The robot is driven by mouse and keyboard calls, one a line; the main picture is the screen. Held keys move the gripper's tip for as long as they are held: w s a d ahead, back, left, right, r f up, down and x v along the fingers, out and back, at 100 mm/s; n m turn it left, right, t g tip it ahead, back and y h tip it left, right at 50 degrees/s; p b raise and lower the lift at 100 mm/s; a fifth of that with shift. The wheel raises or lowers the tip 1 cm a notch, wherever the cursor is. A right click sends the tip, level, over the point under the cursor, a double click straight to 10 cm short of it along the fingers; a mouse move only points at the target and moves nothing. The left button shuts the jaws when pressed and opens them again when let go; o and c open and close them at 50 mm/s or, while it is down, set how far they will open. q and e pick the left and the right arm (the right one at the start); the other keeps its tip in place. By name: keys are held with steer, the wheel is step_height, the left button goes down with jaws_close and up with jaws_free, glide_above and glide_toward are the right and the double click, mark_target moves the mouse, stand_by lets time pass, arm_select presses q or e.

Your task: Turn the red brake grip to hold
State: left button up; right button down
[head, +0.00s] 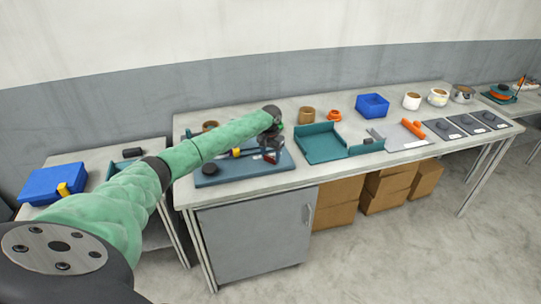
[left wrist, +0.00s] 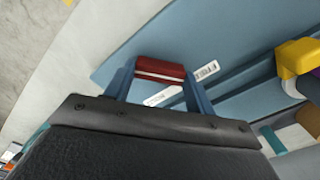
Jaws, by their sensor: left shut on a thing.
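My left gripper (head: 271,146) reaches down over the board and is shut on the red brake grip. A white label (left wrist: 206,70) lies on the board just beside the grip; it seems to read FREE. A second label is partly hidden below the grip. My right gripper is not in view.
A yellow part (left wrist: 296,57) stands on the board, right of the grip in the wrist view. A teal tray (head: 322,147) stands right of the board, with a blue bin (head: 372,105) behind. Dark pads (head: 443,129) lie farther right. A blue case (head: 52,184) is on the left table.

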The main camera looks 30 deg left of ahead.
arm_select(q)
steer(key=m, duration=0.8)
steer(key=shift+m, duration=0.3)
steer(key=m, duration=0.2)
steer(key=shift+m+b, duration=0.4)
steer(key=m, duration=0.3)
steer(key=shift+b, duration=0.3)
steer(key=shift+r+m, duration=0.1)
steer(key=shift+m, duration=1.2)
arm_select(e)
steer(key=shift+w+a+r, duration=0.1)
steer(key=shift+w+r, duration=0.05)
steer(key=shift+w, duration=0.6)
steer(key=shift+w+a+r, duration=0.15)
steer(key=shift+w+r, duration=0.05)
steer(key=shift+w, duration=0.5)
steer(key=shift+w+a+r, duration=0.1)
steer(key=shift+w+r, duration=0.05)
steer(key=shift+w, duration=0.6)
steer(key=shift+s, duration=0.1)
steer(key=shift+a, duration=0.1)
arm_select(q)
steer(key=o, duration=1)
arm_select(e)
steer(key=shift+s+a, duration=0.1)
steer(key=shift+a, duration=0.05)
